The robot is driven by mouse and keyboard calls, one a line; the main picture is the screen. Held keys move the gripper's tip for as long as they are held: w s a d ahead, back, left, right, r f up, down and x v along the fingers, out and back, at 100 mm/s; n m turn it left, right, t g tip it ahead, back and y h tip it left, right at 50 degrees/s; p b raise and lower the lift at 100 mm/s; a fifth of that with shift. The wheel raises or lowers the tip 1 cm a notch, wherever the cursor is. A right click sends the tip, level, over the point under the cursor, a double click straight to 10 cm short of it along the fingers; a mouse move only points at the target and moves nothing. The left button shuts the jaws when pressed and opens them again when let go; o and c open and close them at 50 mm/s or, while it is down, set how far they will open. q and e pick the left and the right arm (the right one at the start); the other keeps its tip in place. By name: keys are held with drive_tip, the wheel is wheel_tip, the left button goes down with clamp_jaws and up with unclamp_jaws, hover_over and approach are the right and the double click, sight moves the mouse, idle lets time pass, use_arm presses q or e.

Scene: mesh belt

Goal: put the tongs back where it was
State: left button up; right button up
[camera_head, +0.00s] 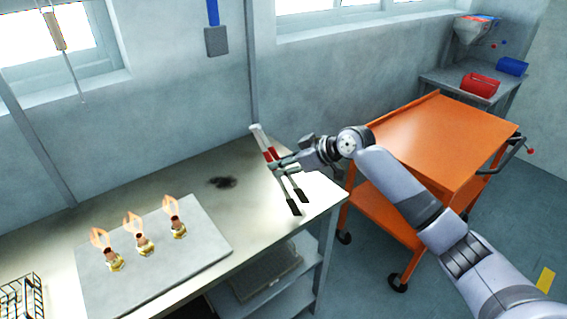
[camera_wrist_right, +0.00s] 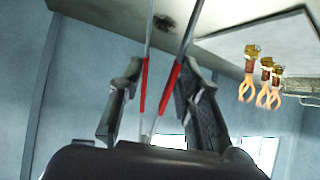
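The tongs (camera_head: 268,153) have red grips, thin grey arms and dark ends. In the head view they are at the right end of the workbench (camera_head: 185,180), their dark ends toward the bench's front right edge. It is hard to tell whether those ends touch the bench. My right gripper (camera_head: 282,165) is around the tongs at the red part. In the right wrist view its two fingers (camera_wrist_right: 157,95) lie on either side of the red grips (camera_wrist_right: 172,85) and appear to press on them. My left gripper is not in view.
A grey plate (camera_head: 200,252) on the bench holds three brass fittings (camera_head: 142,243) with flame-like tops. A dark mark (camera_head: 222,182) lies behind it. A wire rack (camera_head: 22,297) is at left. An orange cart (camera_head: 440,130) stands at right.

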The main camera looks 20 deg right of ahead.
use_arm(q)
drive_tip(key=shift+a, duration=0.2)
use_arm(e)
drive_tip(key=shift+f, duration=0.3)
drive_tip(key=shift+f+b, duration=0.3)
drive_tip(key=shift+f, duration=0.3)
drive_tip(key=o, duration=0.5)
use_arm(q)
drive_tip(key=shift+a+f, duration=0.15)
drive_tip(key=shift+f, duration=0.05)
use_arm(e)
drive_tip(key=shift+o, duration=0.2)
drive_tip(key=shift+r, duration=0.1)
